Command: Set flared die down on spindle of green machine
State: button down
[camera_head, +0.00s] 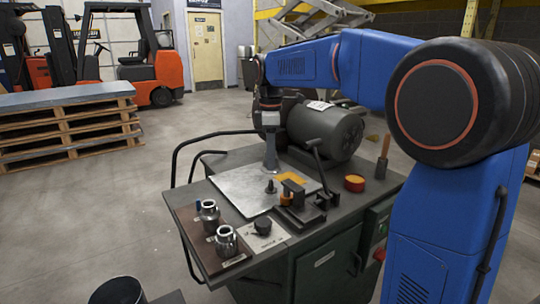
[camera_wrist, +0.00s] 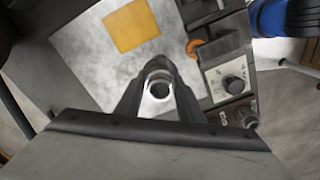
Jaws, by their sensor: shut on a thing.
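The green machine (camera_head: 325,262) stands in front of me with a pale metal plate (camera_head: 235,188) on top. A short dark spindle (camera_head: 270,187) stands upright on this plate. My gripper (camera_head: 271,162) points down over the plate, above and close to the spindle, with a visible gap. In the wrist view its fingers (camera_wrist: 158,95) are shut on a metal die (camera_wrist: 157,107) with a round dark hole. The die's lower end is hidden there, and so is the spindle. Two other metal dies (camera_head: 209,214) (camera_head: 227,242) stand on a brown board at the machine's left.
A dark motor (camera_head: 330,131) stands behind the plate. A lever and clamp block (camera_head: 300,207), a dial box (camera_head: 263,231) and a red-orange tin (camera_head: 354,183) sit to the right and front. A yellow-orange sheet (camera_wrist: 131,26) lies on the plate. A black rail curves along the left.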

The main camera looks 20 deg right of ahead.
aim_at(271, 180)
jog(key=shift+f, duration=3.4)
jog(key=shift+f, duration=0.25)
jog(key=c, duration=1.1)
grip_release()
notch_tip(271, 180, up, 17)
jog(key=shift+r, duration=0.2)
jog(key=shift+s+d, duration=0.1)
